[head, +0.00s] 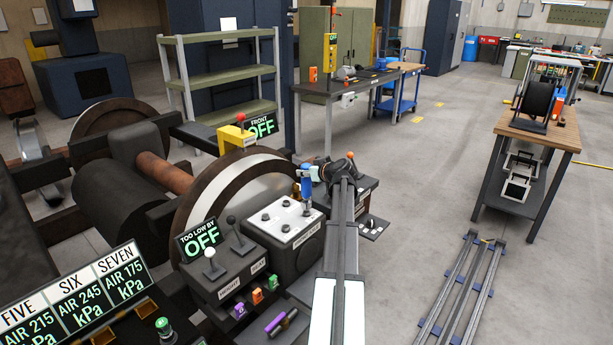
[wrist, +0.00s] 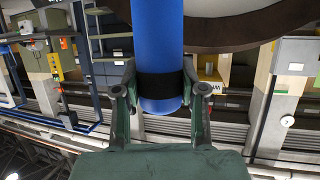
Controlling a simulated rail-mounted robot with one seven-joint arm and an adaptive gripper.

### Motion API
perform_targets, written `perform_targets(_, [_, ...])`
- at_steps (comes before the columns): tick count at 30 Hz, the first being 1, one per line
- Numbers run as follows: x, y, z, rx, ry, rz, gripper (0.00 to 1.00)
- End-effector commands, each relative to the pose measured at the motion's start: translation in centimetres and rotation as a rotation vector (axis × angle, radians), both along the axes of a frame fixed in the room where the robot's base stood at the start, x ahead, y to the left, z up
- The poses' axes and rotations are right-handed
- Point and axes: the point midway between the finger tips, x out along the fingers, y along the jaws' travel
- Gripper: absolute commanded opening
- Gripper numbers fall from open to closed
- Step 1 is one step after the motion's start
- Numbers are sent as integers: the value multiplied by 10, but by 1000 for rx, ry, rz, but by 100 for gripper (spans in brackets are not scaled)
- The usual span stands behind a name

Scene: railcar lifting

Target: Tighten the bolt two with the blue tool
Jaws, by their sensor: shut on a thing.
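The blue tool (head: 306,187) stands roughly upright over the white-topped panel box (head: 276,221) in the head view. In the wrist view the blue tool (wrist: 158,35) is a thick blue cylinder with a black band, between the two fingers. My gripper (head: 312,171) is shut on it; the fingers also show in the wrist view (wrist: 159,78). Several small dark bolts (head: 285,228) sit on the panel top. The tool's lower end is over the panel's far right part. I cannot tell which bolt is number two or whether the tool touches a bolt.
A grey lever box (head: 222,275) with coloured switches stands left of the panel. A large wheel (head: 235,190) rises behind it, with a yellow block (head: 236,138) on top. A purple tool (head: 276,321) lies in front. Open floor (head: 420,180) lies to the right.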

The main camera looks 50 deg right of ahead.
Motion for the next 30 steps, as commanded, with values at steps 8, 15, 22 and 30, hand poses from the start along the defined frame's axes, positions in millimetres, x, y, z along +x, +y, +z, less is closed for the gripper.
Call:
perform_targets(8, [0,0,16,0,-1,-1,0])
perform_targets(15, [0,0,29,-2,-2,-1,0])
perform_targets(22, [0,0,33,-1,-2,-1,0])
perform_targets(30, [2,3,33,0,-2,1,0])
